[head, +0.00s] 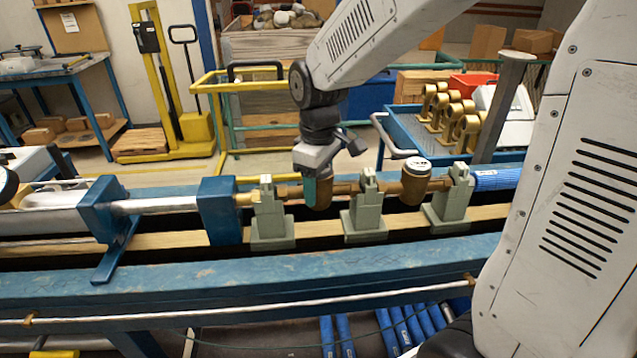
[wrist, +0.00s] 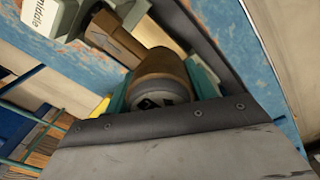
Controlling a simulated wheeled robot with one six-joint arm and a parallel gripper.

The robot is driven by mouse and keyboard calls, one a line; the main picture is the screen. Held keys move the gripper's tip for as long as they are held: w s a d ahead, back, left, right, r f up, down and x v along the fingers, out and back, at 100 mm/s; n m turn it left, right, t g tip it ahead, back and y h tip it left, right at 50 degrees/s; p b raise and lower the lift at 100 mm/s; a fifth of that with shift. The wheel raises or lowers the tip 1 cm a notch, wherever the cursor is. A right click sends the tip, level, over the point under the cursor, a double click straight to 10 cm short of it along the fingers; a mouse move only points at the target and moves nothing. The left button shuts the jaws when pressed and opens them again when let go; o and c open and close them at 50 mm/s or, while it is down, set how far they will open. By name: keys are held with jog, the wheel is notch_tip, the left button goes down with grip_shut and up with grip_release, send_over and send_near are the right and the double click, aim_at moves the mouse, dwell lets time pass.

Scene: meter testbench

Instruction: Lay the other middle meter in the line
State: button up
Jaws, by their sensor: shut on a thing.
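My gripper (head: 317,194) is shut on a bronze meter (wrist: 163,72), with one teal finger on each side of its round body. In the head view the held meter (head: 290,191) is level between the left grey-green stand (head: 272,222) and the middle stand (head: 365,218). Its ends are at the stand tops; I cannot tell whether it rests on them. Another bronze meter (head: 416,182) with a white-rimmed dial lies in the line between the middle stand and the right stand (head: 449,208). A block marked "middle" (wrist: 42,14) shows in the wrist view.
The blue bench rail (head: 250,278) runs along the front. A silver rod (head: 155,205) with blue brackets is at the left of the line. Behind, a blue cart (head: 405,132) carries several brass pieces (head: 440,108), beside a grey post (head: 500,105).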

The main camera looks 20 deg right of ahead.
jog(key=shift+f, duration=0.35)
dwell(0.3)
jog(key=o, duration=1.6)
jog(key=shift+r, duration=0.1)
jog(key=shift+r, duration=4.65)
